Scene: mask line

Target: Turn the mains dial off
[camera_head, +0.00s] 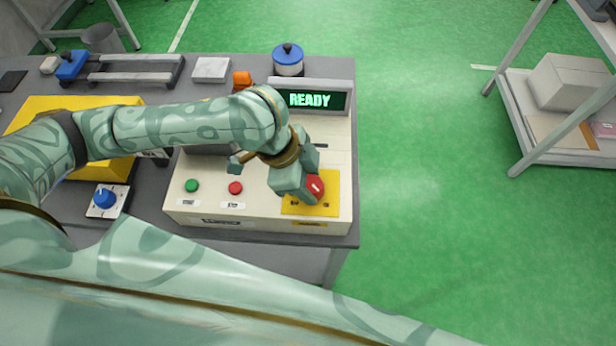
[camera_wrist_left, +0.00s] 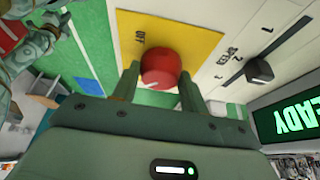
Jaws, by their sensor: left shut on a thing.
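The mains dial (camera_head: 315,188) is a red round knob on a yellow plate (camera_head: 331,206) at the front right corner of a cream control box. My left gripper (camera_head: 306,190) is at the dial, its fingers shut on it from both sides. In the left wrist view the red dial (camera_wrist_left: 160,66) sits between the two fingers (camera_wrist_left: 158,85), over the yellow plate (camera_wrist_left: 195,35). A label beside it reads "OFF" in part. A light mark shows on the dial's face in the head view. My right gripper is not in view.
The box has a green button (camera_head: 191,185), a red button (camera_head: 235,188) and a display (camera_head: 312,100) reading "READY". A blue knob (camera_head: 104,198) and a yellow machine (camera_head: 60,104) stand at left. A blue-lidded pot (camera_head: 288,62) is behind.

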